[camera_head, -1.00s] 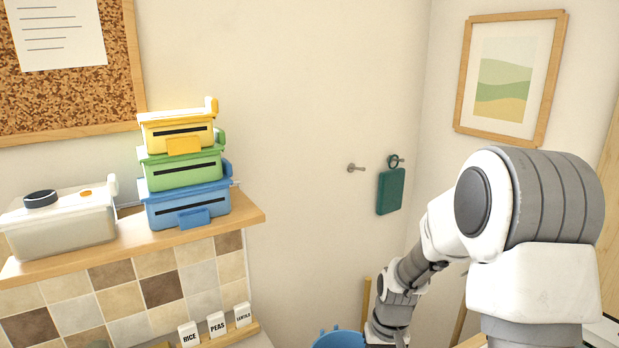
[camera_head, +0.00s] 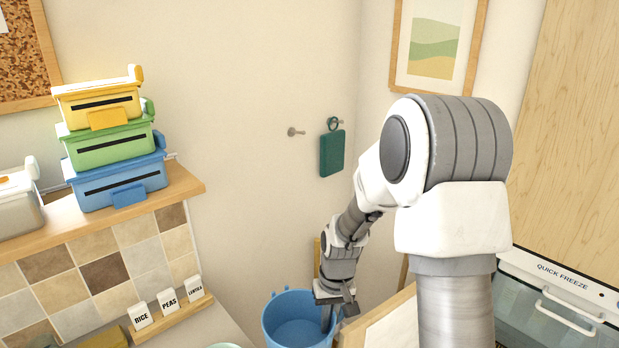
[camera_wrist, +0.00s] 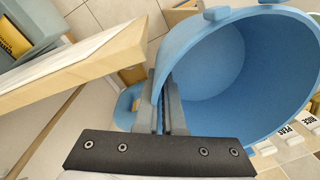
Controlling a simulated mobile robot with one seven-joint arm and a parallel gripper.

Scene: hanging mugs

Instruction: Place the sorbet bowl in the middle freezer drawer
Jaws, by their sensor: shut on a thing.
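A deep, round blue bowl (camera_head: 283,325) with small lugs on its rim is at the bottom of the head view; it also fills the upper right of the wrist view (camera_wrist: 215,60). It looks empty inside. My gripper (camera_head: 332,308) is shut on the bowl's wall; in the wrist view its fingers (camera_wrist: 168,90) pinch the wall at the near left side. The freezer (camera_head: 560,300), labelled QUICK FREEZE, stands at the lower right with clear fronts and white handles. My arm partly hides it. I cannot tell which front is the middle drawer.
A pale wooden edge (camera_head: 385,322) lies just right of the bowl; in the wrist view a wooden board (camera_wrist: 80,65) is close to my fingers. On the left are a shelf (camera_head: 110,215) with stacked boxes and a low ledge with labelled blocks (camera_head: 168,300).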

